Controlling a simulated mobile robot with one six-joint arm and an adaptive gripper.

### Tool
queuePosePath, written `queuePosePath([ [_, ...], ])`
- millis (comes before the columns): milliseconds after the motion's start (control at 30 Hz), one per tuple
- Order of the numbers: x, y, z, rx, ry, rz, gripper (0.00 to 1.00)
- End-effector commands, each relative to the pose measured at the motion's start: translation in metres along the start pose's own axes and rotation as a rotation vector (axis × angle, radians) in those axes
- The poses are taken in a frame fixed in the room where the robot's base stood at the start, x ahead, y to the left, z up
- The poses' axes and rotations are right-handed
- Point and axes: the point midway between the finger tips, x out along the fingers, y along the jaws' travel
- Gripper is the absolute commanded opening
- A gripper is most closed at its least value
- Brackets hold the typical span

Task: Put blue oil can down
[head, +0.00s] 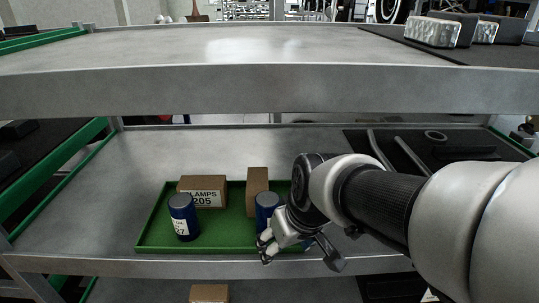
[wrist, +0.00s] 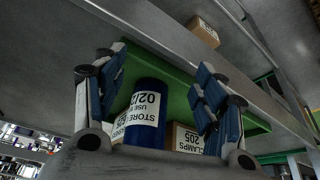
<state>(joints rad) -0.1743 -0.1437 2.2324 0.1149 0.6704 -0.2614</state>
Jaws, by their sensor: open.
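A blue can (head: 266,207) stands upright at the right part of the green tray (head: 150,241) in the head view, its lower part hidden by my gripper. In the wrist view the blue can (wrist: 148,102), with a white label, shows between the two fingers of my gripper (wrist: 161,82). The fingers are spread, with space visible on the can's right side; contact on the left cannot be told. In the head view my gripper (head: 300,249) is at the tray's front right. A second blue can (head: 184,222) stands at the tray's front left.
A box labelled CLAMPS 205 (head: 203,191) and a narrower brown box (head: 257,188) stand behind the cans in the tray. An upper shelf (head: 260,90) hangs over this shelf. A black mat (head: 440,157) with metal parts lies at right. The shelf left of the tray is clear.

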Motion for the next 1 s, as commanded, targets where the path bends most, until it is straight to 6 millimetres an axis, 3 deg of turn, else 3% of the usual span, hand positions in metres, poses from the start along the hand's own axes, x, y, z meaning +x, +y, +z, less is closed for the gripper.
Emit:
queuePosePath([
  [333, -0.026, 0.005, 0.037, 0.038, 0.008, 0.016, 0.64],
  [500, -0.065, 0.016, 0.088, 0.161, 0.017, 0.069, 0.64],
  [700, -0.089, 0.021, 0.142, 0.293, 0.02, 0.126, 0.64],
  [800, -0.093, 0.022, 0.155, 0.325, 0.018, 0.141, 0.64],
  [1000, -0.093, 0.022, 0.159, 0.335, 0.015, 0.144, 0.64],
])
